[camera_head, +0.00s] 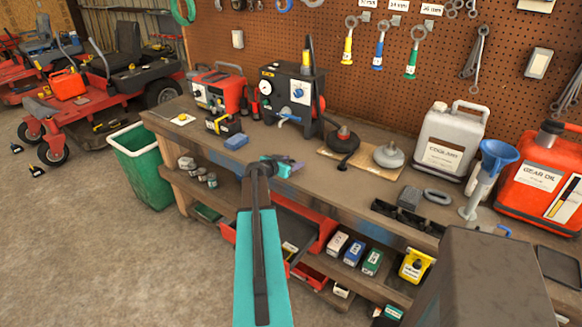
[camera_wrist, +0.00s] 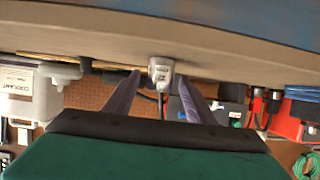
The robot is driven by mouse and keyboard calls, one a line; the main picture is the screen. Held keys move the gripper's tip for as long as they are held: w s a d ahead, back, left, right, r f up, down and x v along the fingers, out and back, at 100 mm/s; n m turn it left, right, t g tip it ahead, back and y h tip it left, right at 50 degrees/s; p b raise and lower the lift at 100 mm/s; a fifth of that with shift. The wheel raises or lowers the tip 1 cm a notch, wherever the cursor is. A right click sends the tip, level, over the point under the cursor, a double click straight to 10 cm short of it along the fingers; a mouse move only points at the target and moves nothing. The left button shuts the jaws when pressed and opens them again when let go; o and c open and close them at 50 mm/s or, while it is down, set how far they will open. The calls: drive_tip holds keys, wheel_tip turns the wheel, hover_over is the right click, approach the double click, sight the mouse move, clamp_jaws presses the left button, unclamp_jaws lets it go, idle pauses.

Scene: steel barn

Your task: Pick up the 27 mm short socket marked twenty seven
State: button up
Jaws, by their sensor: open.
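A small grey metal piece (camera_wrist: 161,70), which looks like a short socket, stands on the bench top in the wrist view, where the picture is upside down. It has faint marks on its side, too small to read. My gripper (camera_wrist: 158,82) is open, with one purple-grey finger to each side of the piece in the picture. Whether the piece is fully between the fingers or beyond them I cannot tell. In the head view my gripper (camera_head: 291,165) is at the bench's front edge, and I cannot make out the socket there.
The bench (camera_head: 340,190) carries a black dialled unit (camera_head: 290,92) behind my gripper, a blue block (camera_head: 237,141) to the left, and a grey jug (camera_head: 450,140) and red oil can (camera_head: 543,180) to the right.

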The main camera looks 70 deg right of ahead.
sight(292, 161)
drive_tip(key=c, duration=1.2)
drive_tip(key=shift+r, duration=0.25)
drive_tip(key=shift+r+b, duration=0.6)
drive_tip(key=shift+r, duration=0.15)
drive_tip(key=shift+r+b, duration=0.45)
drive_tip(key=shift+r, duration=0.35)
drive_tip(key=s+a, duration=0.2)
drive_tip(key=a, duration=0.2)
drive_tip(key=s+a+r+b, duration=0.1)
drive_tip(key=s+a, duration=0.1)
drive_tip(key=a, duration=0.2)
drive_tip(key=s+a+b, duration=0.1)
drive_tip(key=s+a, duration=0.1)
drive_tip(key=a, duration=0.1)
drive_tip(key=shift+s+a+r, duration=0.25)
drive_tip(key=shift+a+r, duration=0.05)
drive_tip(key=shift+a, duration=0.1)
drive_tip(key=p, duration=0.4)
drive_tip(key=shift+s+a+r+p, duration=0.15)
drive_tip(key=shift+s+a+p, duration=0.1)
drive_tip(key=shift+p, duration=0.15)
